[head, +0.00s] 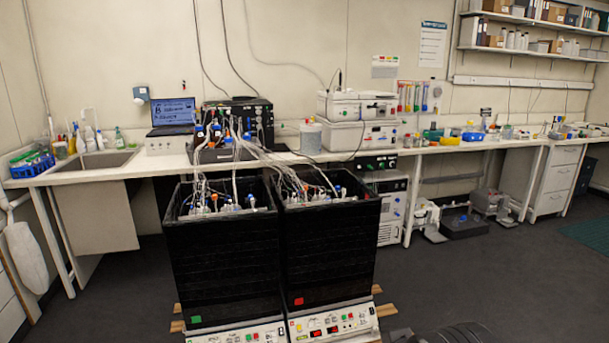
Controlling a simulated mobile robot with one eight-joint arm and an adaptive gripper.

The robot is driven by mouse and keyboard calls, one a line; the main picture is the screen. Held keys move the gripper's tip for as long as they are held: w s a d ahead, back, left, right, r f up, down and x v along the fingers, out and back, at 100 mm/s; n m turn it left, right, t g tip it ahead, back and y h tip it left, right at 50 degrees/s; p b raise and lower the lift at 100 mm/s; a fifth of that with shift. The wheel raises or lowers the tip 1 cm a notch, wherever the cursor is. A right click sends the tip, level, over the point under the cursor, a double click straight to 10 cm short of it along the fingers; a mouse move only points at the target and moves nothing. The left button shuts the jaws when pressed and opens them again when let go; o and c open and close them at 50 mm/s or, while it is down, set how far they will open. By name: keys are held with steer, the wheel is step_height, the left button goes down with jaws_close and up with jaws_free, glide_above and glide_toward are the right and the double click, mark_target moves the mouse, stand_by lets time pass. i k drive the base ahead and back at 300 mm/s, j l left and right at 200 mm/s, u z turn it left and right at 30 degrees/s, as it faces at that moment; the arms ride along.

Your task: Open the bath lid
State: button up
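No part is clearly marked as the bath lid. A white box-shaped unit (357,106) on the back bench has a flat, lid-like top that looks closed, but I cannot tell whether it is the bath. Two tall black tanks, the left one (225,265) and the right one (332,250), stand side by side in front of the bench. Their tops look open, with several tubes and vessel caps inside. My gripper is not in view. A dark rounded shape at the bottom edge, right of the tanks, is cut off and may be part of my arm.
White control panels (333,325) with buttons sit at the tanks' feet. Bundles of tubes run from the tanks to a black controller (238,122) on the bench. A laptop (172,113) and a sink (97,160) are to the left. The floor at right (500,280) is clear.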

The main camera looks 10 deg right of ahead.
mark_target(363, 95)
steer(key=i+l+z, duration=0.25)
steer(key=i+l, duration=0.15)
steer(key=i, duration=0.15)
steer(key=i+l+z, duration=0.3)
steer(key=i, duration=0.25)
steer(key=i+l+z, duration=0.25)
steer(key=i, duration=0.35)
steer(key=i+z, duration=0.3)
steer(key=i, duration=0.3)
